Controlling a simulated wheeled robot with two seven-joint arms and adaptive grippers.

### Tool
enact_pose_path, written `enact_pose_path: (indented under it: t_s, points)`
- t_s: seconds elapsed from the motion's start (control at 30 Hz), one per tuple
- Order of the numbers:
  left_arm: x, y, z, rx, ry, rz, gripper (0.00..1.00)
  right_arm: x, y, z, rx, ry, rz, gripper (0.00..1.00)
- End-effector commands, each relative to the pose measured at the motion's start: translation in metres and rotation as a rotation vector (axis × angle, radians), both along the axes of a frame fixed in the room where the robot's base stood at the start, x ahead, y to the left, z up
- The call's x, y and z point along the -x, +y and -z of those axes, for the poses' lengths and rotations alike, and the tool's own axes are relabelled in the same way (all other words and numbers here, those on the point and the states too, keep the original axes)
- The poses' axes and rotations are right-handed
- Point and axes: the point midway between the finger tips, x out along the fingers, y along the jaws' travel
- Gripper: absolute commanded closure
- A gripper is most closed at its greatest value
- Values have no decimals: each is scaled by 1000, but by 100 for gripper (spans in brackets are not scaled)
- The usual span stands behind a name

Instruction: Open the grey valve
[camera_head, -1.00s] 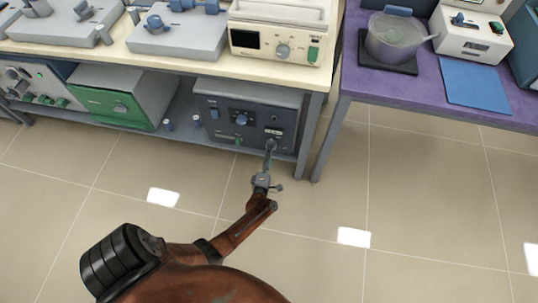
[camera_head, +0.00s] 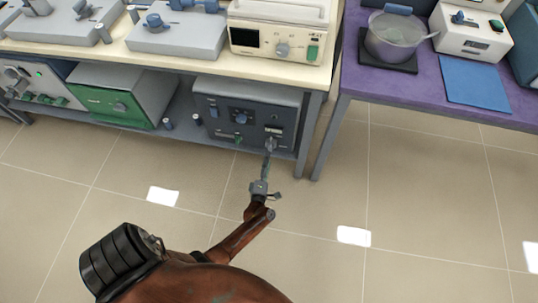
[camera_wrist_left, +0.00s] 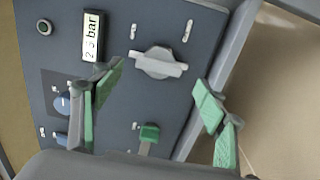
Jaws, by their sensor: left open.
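The grey valve is a knob with a flat bar handle (camera_wrist_left: 160,63) on the dark blue-grey panel of a device (camera_head: 215,122) on the lower shelf. In the wrist view the bar lies nearly sideways, tilted slightly down to the right. My left gripper (camera_wrist_left: 158,90) is open, its green-padded fingers left and right of the knob with gaps on both sides. In the head view my left gripper (camera_head: 267,165) reaches up to the panel's lower right, just below the knob (camera_head: 271,143). Whether it touches the knob cannot be told. My right gripper is out of view.
The panel has a "2-5 bar" label (camera_wrist_left: 92,37), a green knob (camera_wrist_left: 149,133) and blue knobs (camera_wrist_left: 62,103). A table leg (camera_head: 309,135) stands close right of the device. A green-fronted box (camera_head: 112,108) is to its left. The floor in front is clear.

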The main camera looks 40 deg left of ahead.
Motion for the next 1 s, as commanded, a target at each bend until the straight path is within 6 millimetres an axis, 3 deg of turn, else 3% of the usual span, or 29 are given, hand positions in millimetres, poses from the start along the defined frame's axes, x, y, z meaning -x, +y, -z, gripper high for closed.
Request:
enact_pose_path:
  t_s: [0.2, 0.4, 1.0]
  points:
    - [40, -25, 1, 1, 0, 0, 33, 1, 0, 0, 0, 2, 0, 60]
    - [61, -39, 0, 0, 0, 0, 33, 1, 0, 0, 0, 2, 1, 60]
    - [67, -42, 0, -1, -1, 1, 33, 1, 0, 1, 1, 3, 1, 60]
